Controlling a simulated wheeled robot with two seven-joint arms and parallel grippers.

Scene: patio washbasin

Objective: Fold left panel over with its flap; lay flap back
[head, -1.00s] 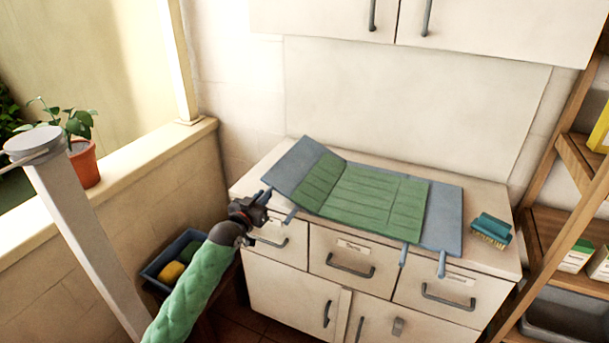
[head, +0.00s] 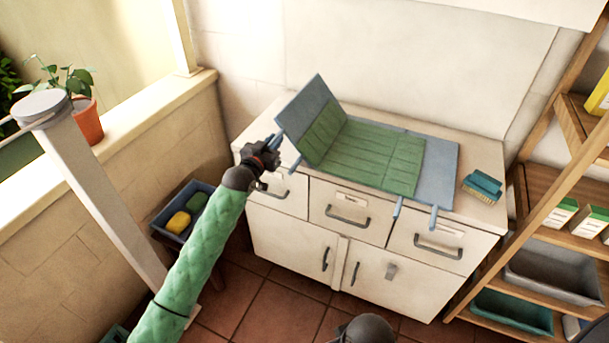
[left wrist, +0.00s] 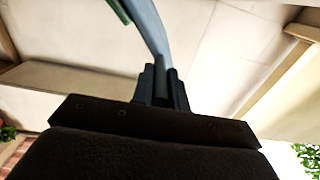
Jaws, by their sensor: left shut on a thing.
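A blue-grey folding mat with a ribbed green inner face (head: 375,155) lies on the white cabinet top. Its left panel (head: 322,133) is tilted up steeply along a crease, with the blue-grey flap (head: 305,105) at its outer edge. The middle and the blue-grey right part (head: 440,170) lie flat. My left gripper (head: 275,147) is shut on the panel's front left edge, by a tab. In the left wrist view, the blue-grey strip (left wrist: 150,28) runs up from between the fingers (left wrist: 162,85). My right gripper does not show.
A teal brush (head: 483,186) lies at the counter's right end. Drawers with handles (head: 347,215) are below. A wooden shelf (head: 560,150) stands at the right. A blue bin (head: 168,216) with yellow and green items sits left of the cabinet.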

